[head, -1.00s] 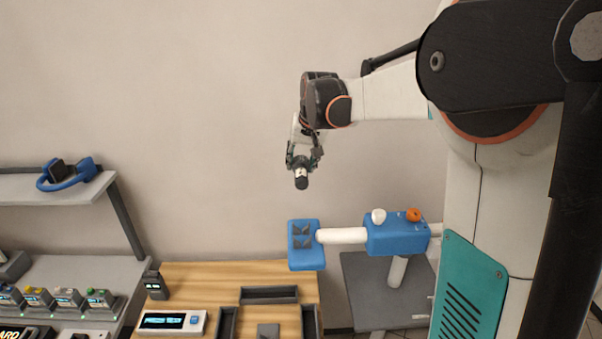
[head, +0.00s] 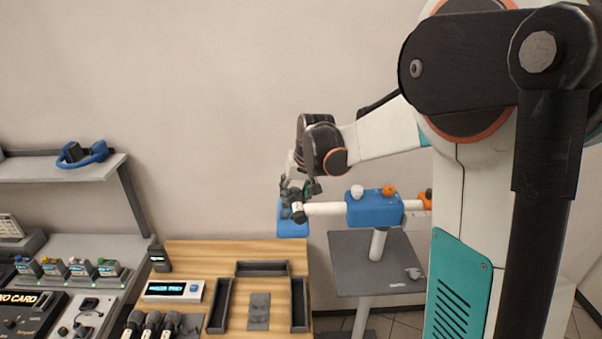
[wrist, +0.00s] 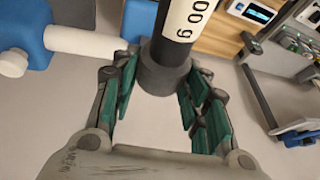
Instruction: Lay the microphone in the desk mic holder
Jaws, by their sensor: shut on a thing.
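My gripper (head: 299,192) is shut on the microphone (head: 298,212), a dark cylinder with a white band. In the wrist view the microphone (wrist: 176,45) stands between the teal finger pads (wrist: 158,90), with a white numbered label and a wide dark collar. In the head view it overlaps the blue pad (head: 292,230) at the end of a white boom; I cannot tell whether they touch. The wrist view shows a blue part (wrist: 24,28) off to the left. A grey notched piece (head: 259,312), possibly the desk mic holder, lies on the wooden desk (head: 212,256).
Dark trays (head: 262,268) (head: 219,305) (head: 300,305) surround the grey piece. A display box (head: 173,291) and a small dark device (head: 158,258) are on the desk. The boom's blue body (head: 374,209) stands above a grey side table (head: 360,276). A shelf with blue headphones (head: 82,154) is left.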

